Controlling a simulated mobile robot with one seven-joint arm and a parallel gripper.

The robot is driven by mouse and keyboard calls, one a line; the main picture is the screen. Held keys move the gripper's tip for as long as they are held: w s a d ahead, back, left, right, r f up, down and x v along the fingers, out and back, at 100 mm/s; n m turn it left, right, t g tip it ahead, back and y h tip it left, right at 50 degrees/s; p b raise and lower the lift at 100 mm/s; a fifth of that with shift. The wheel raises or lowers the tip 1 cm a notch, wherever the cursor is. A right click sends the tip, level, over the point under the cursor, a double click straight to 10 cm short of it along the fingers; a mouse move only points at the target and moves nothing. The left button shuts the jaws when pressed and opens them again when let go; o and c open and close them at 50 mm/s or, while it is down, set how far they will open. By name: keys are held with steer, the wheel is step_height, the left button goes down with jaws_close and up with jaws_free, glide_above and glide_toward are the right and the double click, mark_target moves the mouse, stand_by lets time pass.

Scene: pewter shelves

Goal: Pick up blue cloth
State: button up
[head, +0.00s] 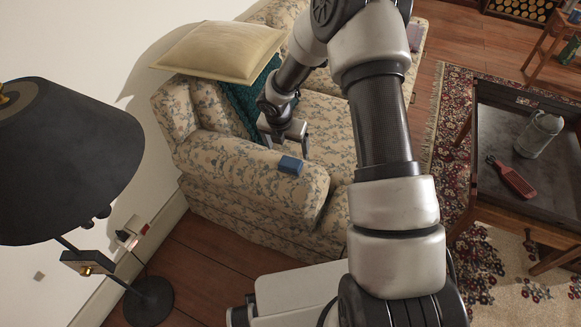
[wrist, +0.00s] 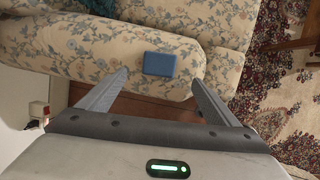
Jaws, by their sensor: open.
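The blue cloth (head: 290,165) is a small, flat, block-like blue piece lying on top of the floral sofa's (head: 240,176) near armrest. In the wrist view the blue cloth (wrist: 159,64) lies on the armrest, ahead of the gap between my fingers and roughly centred on it. My gripper (head: 290,147) is above the sofa beside the cloth, pointing down. In the wrist view my gripper (wrist: 157,78) has its two fingers wide apart with nothing between them. The fingers do not appear to touch the cloth.
A beige cushion (head: 222,52) and a teal cushion (head: 243,100) sit at the sofa's back. A black lamp (head: 65,160) stands at left. A dark table (head: 490,185) at right holds a grey flask (head: 540,134) and a red brush (head: 511,177).

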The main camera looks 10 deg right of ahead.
steer(key=b, duration=0.1)
glide_above(290, 162)
steer(key=s, duration=0.2)
steer(key=f, duration=0.5)
steer(key=shift+w+a+f, duration=0.25)
steer(key=shift+a, duration=0.05)
steer(key=b+x, duration=0.2)
steer(key=x, duration=0.3)
steer(key=shift+s+a+f, duration=0.1)
steer(key=shift+a, duration=0.05)
steer(key=shift+c, duration=0.2)
steer(key=c, duration=1.1)
